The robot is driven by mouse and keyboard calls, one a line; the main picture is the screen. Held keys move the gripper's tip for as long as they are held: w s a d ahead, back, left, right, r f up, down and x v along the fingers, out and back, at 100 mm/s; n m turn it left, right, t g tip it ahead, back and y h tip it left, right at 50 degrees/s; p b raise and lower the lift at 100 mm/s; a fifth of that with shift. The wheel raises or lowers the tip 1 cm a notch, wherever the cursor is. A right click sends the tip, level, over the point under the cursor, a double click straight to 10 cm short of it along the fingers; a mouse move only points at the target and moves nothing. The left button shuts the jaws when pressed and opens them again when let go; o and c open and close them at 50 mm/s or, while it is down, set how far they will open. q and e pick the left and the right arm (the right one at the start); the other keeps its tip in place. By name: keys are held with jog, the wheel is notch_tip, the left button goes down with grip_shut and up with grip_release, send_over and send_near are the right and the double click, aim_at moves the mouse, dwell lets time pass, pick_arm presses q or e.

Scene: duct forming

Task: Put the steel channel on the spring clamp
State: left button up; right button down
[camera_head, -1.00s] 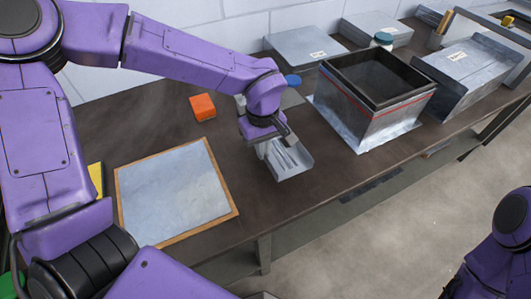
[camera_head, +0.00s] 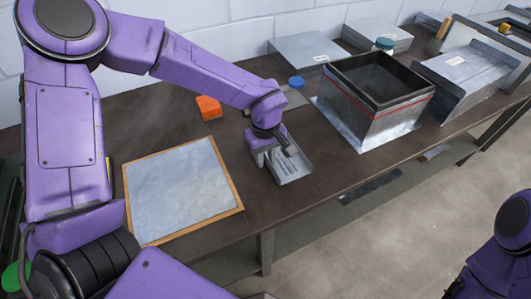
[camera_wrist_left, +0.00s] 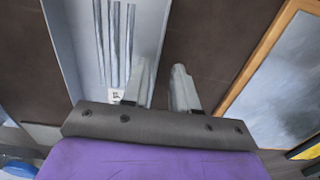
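A grey U-shaped metal piece (camera_head: 292,168), which looks like the steel channel, lies on the dark bench with several long strips or slots along its floor. It also shows in the wrist view (camera_wrist_left: 78,40), with a small label near my gripper. My left gripper (camera_head: 272,158) is low at the channel's left side. In the wrist view its two fingers (camera_wrist_left: 165,85) are apart with bench between them; one overlaps the channel's side wall, and contact is unclear. I cannot clearly identify the spring clamp. My right gripper is out of view.
A wood-edged panel (camera_head: 180,190) lies left of the channel, an orange block (camera_head: 208,107) behind it. A blue cap (camera_head: 296,82) is behind the channel. An open metal box (camera_head: 365,115) and a bent sheet (camera_head: 465,75) stand to the right. The bench's front edge is close.

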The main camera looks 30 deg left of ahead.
pick_arm(q)
notch_tip(320, 180, up, 12)
dwell(0.3)
